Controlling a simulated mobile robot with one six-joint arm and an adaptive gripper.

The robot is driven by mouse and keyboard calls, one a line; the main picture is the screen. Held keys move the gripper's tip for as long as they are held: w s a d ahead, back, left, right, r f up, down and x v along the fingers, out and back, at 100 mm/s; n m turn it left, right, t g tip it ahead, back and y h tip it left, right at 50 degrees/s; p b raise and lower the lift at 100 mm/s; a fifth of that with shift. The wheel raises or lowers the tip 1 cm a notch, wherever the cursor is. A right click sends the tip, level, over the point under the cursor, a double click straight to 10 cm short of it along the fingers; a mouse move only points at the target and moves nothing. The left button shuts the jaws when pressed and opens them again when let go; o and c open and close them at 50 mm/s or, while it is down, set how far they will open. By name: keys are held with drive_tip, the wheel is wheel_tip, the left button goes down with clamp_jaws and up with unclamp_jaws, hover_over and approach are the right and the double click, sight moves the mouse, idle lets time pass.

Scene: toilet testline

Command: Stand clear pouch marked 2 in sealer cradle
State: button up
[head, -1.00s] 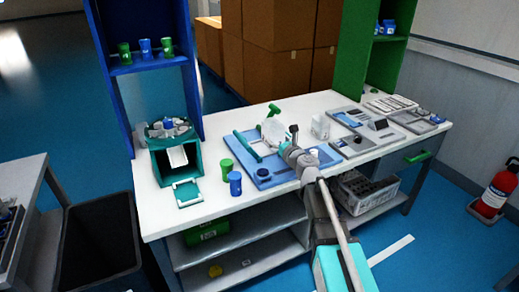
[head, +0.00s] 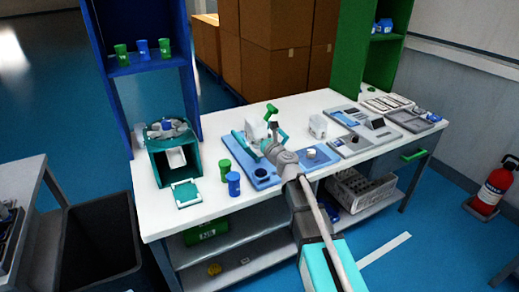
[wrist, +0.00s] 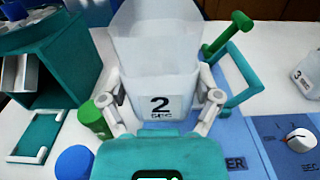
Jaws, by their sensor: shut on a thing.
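The clear pouch marked 2 (wrist: 160,85) is upright and open-topped between the fingers of my gripper (wrist: 160,108) in the wrist view. My gripper is shut on its sides. In the head view my gripper (head: 268,143) is over the far left part of the blue sealer (head: 266,180), with the pouch (head: 252,134) pale and small. A teal frame (wrist: 238,75) and green-knobbed lever (wrist: 228,35) stand right of the pouch.
A white container marked 3 (wrist: 308,75) stands to the right. Left are a green cup (wrist: 93,118), a blue cup (wrist: 75,162) and a teal box-shaped stand (wrist: 55,75). Panels and trays (head: 352,145) fill the bench's right side.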

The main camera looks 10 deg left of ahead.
drive_tip(key=w+f+b, duration=0.3)
drive_tip(key=w, duration=0.1)
drive_tip(key=w+f+b, duration=0.3)
drive_tip(key=w, duration=0.1)
drive_tip(key=w+f+b, duration=0.3)
drive_tip(key=w, duration=0.2)
drive_tip(key=shift+w+a, duration=0.1)
drive_tip(key=shift+f, duration=0.1)
idle(0.4)
drive_tip(key=shift+w+f+b, duration=0.45)
drive_tip(key=shift+f+b, duration=0.05)
drive_tip(key=shift+b, duration=0.1)
drive_tip(key=shift+f+b, duration=1.4)
drive_tip(key=shift+f, duration=0.15)
